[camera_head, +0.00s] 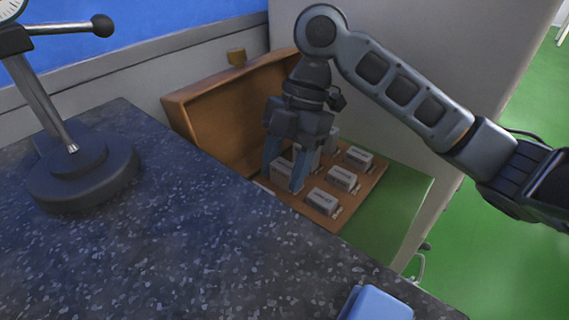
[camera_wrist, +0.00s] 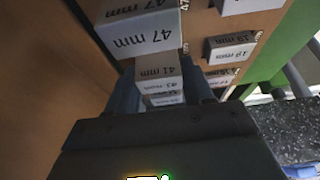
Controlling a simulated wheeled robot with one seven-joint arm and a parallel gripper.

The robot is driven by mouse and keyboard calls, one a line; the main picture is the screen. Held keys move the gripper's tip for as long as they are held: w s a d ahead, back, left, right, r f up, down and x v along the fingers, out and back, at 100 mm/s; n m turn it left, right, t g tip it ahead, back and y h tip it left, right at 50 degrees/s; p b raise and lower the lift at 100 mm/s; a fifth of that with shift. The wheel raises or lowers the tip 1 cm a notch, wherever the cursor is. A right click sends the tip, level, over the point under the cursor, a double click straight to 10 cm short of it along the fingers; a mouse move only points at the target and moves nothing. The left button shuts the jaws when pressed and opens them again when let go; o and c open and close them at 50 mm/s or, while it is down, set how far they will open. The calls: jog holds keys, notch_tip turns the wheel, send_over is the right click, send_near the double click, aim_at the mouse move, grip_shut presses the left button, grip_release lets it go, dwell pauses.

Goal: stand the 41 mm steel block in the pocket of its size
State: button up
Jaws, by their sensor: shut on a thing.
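The steel block marked 41 mm (camera_wrist: 158,70) shows in the wrist view between the two fingers of my gripper (camera_wrist: 162,88), which is shut on it. Its marking reads upside down there. In the head view my gripper (camera_head: 287,172) points down over the wooden board (camera_head: 376,180) of the open case. The fingers hide much of what lies between them. The block's lower end is hidden, so I cannot tell whether it is in a pocket or above one. A larger block marked 47 mm (camera_wrist: 140,28) stands close to it in the wrist view.
Other blocks sit on the board, including one marked 19 mm (camera_wrist: 232,44) and one at the front (camera_head: 322,201). The case's raised wooden lid (camera_head: 205,107) stands behind my gripper. A speckled dark slab (camera_head: 190,230) with a gauge stand (camera_head: 82,175) lies to the left.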

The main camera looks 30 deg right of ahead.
jog(key=o, duration=1.4)
jog(key=v, duration=0.7)
jog(key=shift+r, duration=0.4)
